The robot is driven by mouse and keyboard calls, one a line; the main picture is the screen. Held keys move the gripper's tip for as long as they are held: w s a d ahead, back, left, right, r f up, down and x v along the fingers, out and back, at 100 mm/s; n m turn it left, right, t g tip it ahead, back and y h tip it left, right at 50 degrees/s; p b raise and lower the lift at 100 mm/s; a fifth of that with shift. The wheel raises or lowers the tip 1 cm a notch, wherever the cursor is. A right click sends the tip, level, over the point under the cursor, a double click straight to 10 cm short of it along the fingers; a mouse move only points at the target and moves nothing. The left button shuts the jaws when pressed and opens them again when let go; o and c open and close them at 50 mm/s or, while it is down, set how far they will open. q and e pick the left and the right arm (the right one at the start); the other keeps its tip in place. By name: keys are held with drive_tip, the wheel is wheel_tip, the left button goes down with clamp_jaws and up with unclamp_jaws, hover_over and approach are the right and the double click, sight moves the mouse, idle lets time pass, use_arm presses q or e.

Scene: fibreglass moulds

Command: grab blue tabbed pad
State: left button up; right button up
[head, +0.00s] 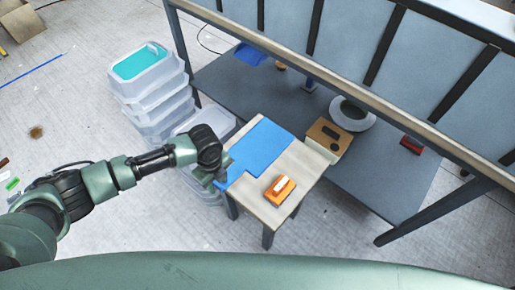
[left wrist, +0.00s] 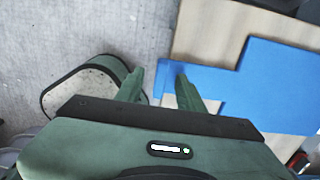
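The blue tabbed pad (head: 264,148) lies flat on a small light wooden table (head: 262,213). Its narrower tab points toward my left gripper (head: 220,180), which is at the table's left edge. In the left wrist view the pad (left wrist: 270,85) fills the right side. There my left gripper (left wrist: 160,75) has its two fingers apart. The tab's end reaches into the space between the fingers in the picture, and the right finger overlaps the tab. I cannot tell whether it touches the pad. My right gripper is not in view.
An orange block with a white top (head: 280,188) sits on the table near the pad. A brown-topped box (head: 328,138) stands behind it at the right. Stacked clear bins (head: 150,95) stand left of the table. A large grey workbench (head: 225,80) lies behind.

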use_arm(q)
clamp_jaws()
